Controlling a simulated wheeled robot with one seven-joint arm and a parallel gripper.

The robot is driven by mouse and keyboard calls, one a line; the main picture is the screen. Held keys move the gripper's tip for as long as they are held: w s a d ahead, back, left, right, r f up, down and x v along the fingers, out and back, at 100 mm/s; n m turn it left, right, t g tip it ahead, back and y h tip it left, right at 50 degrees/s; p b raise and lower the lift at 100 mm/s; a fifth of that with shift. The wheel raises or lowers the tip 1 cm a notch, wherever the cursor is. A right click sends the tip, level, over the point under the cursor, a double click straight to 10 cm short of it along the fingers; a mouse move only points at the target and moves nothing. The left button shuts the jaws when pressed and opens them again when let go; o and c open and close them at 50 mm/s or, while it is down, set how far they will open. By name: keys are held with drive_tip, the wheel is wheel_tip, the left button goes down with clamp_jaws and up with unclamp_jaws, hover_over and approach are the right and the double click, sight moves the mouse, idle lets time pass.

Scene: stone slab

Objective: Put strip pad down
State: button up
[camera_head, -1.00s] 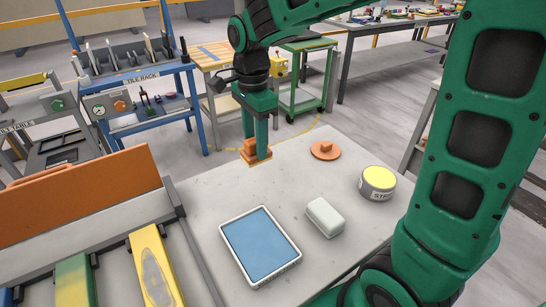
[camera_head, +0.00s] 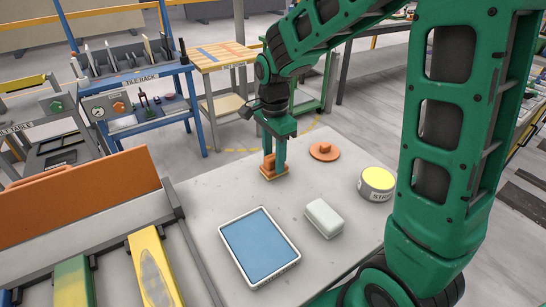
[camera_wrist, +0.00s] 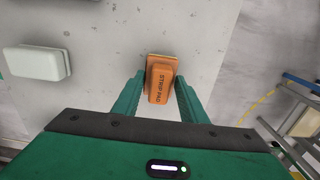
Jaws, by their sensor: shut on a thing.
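The strip pad (camera_head: 269,165) is an orange block on a wider, paler orange base, with its lettering readable in the wrist view (camera_wrist: 158,84). My gripper (camera_head: 275,163) is shut on the pad's upper block, one green finger on each side, also seen in the wrist view (camera_wrist: 158,88). The pad is upright, base down, over the far part of the grey stone slab (camera_head: 215,192), near its back left edge. I cannot tell whether its base touches the slab.
An orange round lid (camera_head: 324,152) with a knob lies right of the pad. A yellow-topped tin (camera_head: 376,182), a pale block (camera_head: 324,217) and a blue-filled white tray (camera_head: 259,246) are nearer. Bare slab lies between pad and tray. An orange panel (camera_head: 80,198) stands left.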

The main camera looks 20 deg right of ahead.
sight(274, 156)
drive_tip(key=o, duration=1.1)
wheel_tip(274, 156, up, 12)
drive_tip(key=s+d+f+n, duration=0.2)
drive_tip(key=s+d, duration=0.3)
drive_tip(key=s, duration=0.3)
drive_tip(key=s+d+f+n, duration=0.2)
drive_tip(key=s+d+n, duration=0.2)
drive_tip(key=s, duration=0.5)
drive_tip(key=s+d+f+n, duration=0.2)
drive_tip(key=s+d+n, duration=0.1)
drive_tip(key=s+d, duration=0.5)
drive_tip(key=shift+s+d+f, duration=0.2)
drive_tip(key=shift+s+d, duration=0.05)
drive_tip(key=shift+s, duration=0.4)
